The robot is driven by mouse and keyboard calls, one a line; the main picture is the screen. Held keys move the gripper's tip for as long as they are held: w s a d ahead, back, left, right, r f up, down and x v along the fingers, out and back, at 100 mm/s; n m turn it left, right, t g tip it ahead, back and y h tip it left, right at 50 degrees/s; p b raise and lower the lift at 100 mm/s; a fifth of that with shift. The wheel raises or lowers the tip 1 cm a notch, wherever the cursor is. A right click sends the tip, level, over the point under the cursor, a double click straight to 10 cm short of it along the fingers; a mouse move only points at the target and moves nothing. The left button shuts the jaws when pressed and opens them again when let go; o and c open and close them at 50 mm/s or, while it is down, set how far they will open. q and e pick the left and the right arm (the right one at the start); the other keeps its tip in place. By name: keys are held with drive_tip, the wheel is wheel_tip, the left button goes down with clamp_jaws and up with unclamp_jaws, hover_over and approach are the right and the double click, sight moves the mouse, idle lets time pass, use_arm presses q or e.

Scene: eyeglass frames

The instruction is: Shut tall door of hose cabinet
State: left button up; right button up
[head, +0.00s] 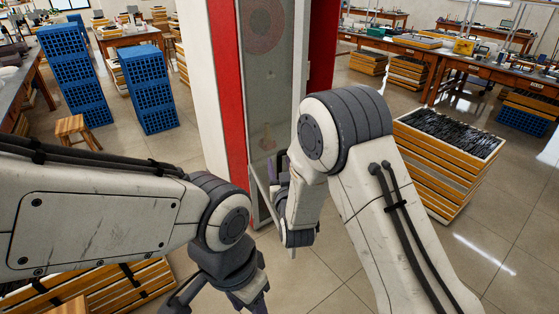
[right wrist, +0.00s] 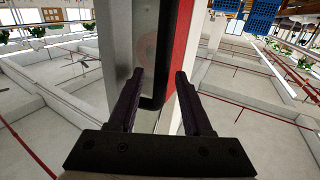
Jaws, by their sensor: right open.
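The hose cabinet (head: 230,95) is a tall red and white column in the middle of the head view. Its tall door (head: 272,75) is a grey, see-through panel with a round reel shape behind it. The door (right wrist: 122,65) also shows in the right wrist view, with a dark bar at its edge. My right gripper (right wrist: 156,78) is open, its two dark fingers pointing at the door's edge area; I cannot tell whether they touch it. My right arm hides the door's lower part in the head view. My left gripper (head: 243,292) is low in the head view, its fingers unclear.
Blue crate stacks (head: 72,75) stand at the left, with a wooden stool (head: 78,128) below. A wooden crate of dark eyeglass frames (head: 448,135) stands at the right. Workbenches (head: 460,62) line the back right. Open tiled floor (head: 480,245) lies at the lower right.

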drive_tip(key=shift+w, duration=0.3)
clamp_jaws()
idle(1.3)
